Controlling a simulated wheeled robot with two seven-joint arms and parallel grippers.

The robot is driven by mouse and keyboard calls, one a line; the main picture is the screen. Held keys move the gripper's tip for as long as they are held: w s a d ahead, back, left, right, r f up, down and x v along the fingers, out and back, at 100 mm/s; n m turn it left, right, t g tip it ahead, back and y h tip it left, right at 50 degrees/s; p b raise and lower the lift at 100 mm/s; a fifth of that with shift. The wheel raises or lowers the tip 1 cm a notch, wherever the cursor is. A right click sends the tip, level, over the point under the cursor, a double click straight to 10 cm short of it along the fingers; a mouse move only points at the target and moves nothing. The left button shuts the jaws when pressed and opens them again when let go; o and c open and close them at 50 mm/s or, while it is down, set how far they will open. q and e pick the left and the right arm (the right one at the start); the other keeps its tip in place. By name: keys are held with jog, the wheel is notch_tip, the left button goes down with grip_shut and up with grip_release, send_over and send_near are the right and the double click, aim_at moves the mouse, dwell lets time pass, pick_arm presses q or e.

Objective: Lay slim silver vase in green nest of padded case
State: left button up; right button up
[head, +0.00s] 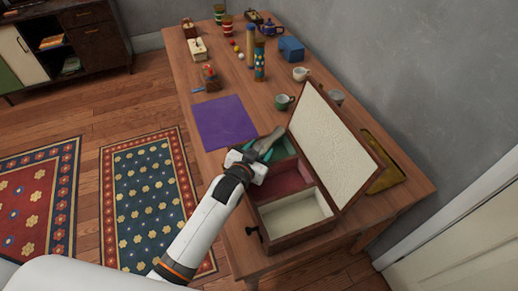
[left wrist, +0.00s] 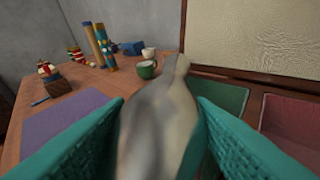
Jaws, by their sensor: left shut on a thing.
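My left gripper (head: 260,152) is shut on the slim silver vase (head: 270,140) and holds it over the padded case (head: 300,235). In the left wrist view the vase (left wrist: 165,115) lies between the two teal fingers, its narrow neck pointing away. The case is open, with its cream-padded lid (head: 335,145) raised at the right. Its far compartment is the green nest (head: 285,149), partly hidden by the gripper and vase; it also shows in the left wrist view (left wrist: 228,103). I cannot tell whether the vase touches the nest. My right gripper is not in view.
The case also has a red compartment (head: 281,184) and a cream one (head: 297,214). A purple mat (head: 224,122) lies left of it. Several more objects crowd the table's far end.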

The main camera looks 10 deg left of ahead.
pick_arm(q)
jog(key=o, duration=1.1)
jog(key=shift+r, duration=0.35)
jog(key=shift+s+r+p, duration=0.25)
jog(key=shift+p, duration=0.05)
jog(key=v, duration=1.1)
jog(key=shift+s+a, duration=0.1)
jog(key=shift+s, duration=0.2)
